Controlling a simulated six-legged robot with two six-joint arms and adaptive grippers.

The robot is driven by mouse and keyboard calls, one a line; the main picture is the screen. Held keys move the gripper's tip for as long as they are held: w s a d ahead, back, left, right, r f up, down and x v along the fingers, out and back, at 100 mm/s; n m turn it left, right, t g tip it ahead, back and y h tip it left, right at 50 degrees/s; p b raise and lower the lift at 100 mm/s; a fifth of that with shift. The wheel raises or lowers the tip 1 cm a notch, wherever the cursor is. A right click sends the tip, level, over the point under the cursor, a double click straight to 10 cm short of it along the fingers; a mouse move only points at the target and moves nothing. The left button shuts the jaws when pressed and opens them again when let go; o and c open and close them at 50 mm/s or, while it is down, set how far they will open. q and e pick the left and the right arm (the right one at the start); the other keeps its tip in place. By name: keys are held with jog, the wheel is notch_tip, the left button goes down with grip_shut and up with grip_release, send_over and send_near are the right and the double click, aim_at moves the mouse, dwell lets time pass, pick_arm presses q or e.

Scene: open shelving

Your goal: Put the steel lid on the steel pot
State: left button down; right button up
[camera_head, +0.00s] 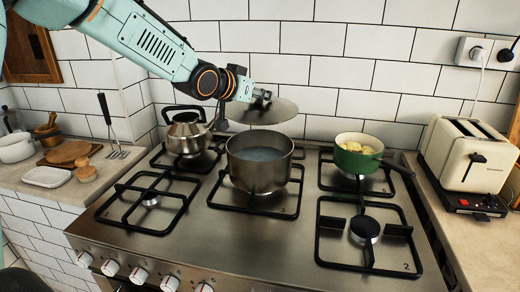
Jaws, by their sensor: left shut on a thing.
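The steel pot (257,172) stands upright on the middle burner of the stove, open at the top, with what looks like water inside. My left gripper (264,98) reaches in from the upper left and is shut on the steel lid (272,113). The lid hangs above the pot's back rim, a little to the right of the pot's centre, and is apart from the pot. The gripper's fingers cover the lid's knob. My right gripper is not in view.
A kettle (187,135) stands left of the pot on the stove (290,238). A green pan (350,162) with yellow food stands to the right, its dark handle pointing right. A toaster (468,153) is on the right counter. The tiled wall (340,75) is close behind. The front burners are empty.

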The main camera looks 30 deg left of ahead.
pick_arm(q)
notch_tip(320, 180, down, 10)
jog(key=b, duration=0.2)
jog(key=shift+w, duration=0.3)
jog(key=c, duration=1.5)
grip_release()
jog(key=shift+a+f, duration=0.1)
jog(key=shift+f, duration=0.05)
jog(key=o, duration=0.3)
jog(key=shift+a, duration=0.1)
jog(key=shift+o, duration=0.5)
